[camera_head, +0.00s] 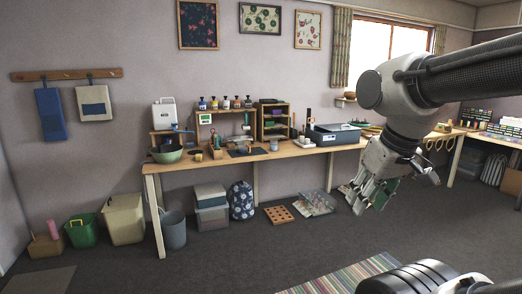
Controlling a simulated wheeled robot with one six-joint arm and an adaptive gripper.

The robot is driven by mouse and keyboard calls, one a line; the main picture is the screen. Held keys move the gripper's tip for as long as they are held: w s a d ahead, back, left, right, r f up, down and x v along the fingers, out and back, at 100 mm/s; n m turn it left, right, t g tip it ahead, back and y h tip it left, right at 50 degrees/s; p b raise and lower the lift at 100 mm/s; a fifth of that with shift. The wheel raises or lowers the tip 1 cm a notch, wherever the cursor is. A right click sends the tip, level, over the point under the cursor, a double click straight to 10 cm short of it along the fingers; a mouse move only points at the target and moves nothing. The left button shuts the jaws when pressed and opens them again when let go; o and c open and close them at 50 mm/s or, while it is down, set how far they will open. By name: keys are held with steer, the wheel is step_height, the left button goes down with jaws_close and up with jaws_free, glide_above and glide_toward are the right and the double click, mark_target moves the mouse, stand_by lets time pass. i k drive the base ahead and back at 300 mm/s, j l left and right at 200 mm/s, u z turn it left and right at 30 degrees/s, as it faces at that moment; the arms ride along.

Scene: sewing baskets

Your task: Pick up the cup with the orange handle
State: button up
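A small pale grey-blue cup (273,145) stands on the long wooden table against the back wall, near the table's front middle. It is too small here to make out an orange handle, and I see no cup whose handle is clearly orange. My gripper (365,206) hangs in the air at the right, in front of the table and nearer to me. It points down and its fingers look spread, with nothing visible between them. It is well apart from the cup.
The table (290,153) also holds a green bowl (167,154), a grey bin (335,135), small shelves and a sewing machine. Baskets, a bucket (173,230), boxes and a backpack (241,200) stand on the floor. Open floor and a striped rug (340,277) lie before me.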

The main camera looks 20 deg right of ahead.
mark_target(243, 146)
steer(key=i+z, duration=0.35)
steer(key=i, duration=2.6)
steer(key=i+l+u, duration=0.15)
steer(key=i, duration=0.25)
steer(key=i+u, duration=0.15)
steer(key=i, duration=0.3)
steer(key=i+l+u, duration=0.15)
steer(key=i, duration=0.25)
steer(key=l, duration=0.1)
